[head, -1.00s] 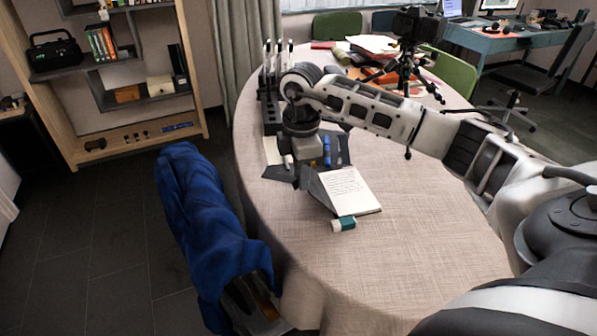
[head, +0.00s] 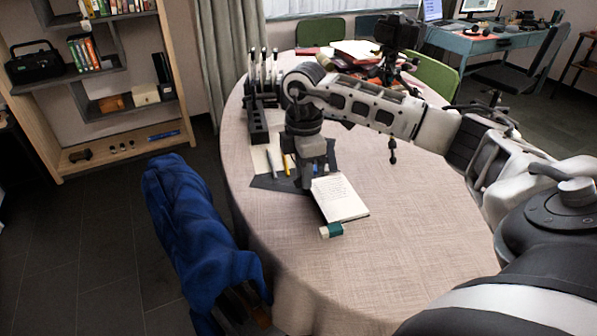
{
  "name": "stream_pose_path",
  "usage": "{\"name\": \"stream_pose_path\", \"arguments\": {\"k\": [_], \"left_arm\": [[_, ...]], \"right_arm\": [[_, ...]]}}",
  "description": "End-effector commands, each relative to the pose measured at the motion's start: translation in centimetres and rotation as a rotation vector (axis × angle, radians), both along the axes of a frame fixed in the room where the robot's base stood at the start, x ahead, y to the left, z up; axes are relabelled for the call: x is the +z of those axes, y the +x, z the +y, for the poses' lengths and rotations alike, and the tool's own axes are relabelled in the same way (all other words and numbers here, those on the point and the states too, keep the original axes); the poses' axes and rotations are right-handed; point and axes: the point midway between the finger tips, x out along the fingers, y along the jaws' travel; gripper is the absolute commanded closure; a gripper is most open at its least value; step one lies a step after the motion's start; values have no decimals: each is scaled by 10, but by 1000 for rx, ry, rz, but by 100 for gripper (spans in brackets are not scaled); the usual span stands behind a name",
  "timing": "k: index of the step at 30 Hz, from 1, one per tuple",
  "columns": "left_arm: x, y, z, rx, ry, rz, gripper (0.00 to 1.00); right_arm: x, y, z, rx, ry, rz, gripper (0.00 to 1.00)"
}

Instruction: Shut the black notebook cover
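The notebook (head: 341,198) lies open on the round table, with a white written page facing up. A dark, flat piece (head: 268,182) lies to its left, partly under my gripper; I cannot tell whether it is the black cover or a separate mat. My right gripper (head: 306,184) points down at the notebook's upper left edge, over the border between page and dark piece. The fingers are small and dark, so their opening and any contact are unclear. My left gripper is out of view.
A teal-and-white block (head: 331,230) lies just below the notebook. A yellow pen (head: 287,164) and a grey pen (head: 270,164) lie left of my gripper. A black rack (head: 258,122) stands behind. The tablecloth (head: 410,220) is clear to the right.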

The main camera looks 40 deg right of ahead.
Motion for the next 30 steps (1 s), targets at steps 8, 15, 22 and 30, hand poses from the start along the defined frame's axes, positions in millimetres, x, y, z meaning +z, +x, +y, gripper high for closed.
{"name": "stream_pose_path", "arguments": {"k": [8, 15, 22, 30], "left_arm": [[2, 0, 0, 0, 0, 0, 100], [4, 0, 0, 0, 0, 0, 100], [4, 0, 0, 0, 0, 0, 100], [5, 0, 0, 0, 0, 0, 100]], "right_arm": [[3, -2, -6, -1, 0, -1, 77], [6, -7, -16, -1, -1, -1, 77], [7, -9, -21, 0, 0, -1, 77], [9, -13, -30, -2, 0, 0, 77]]}}
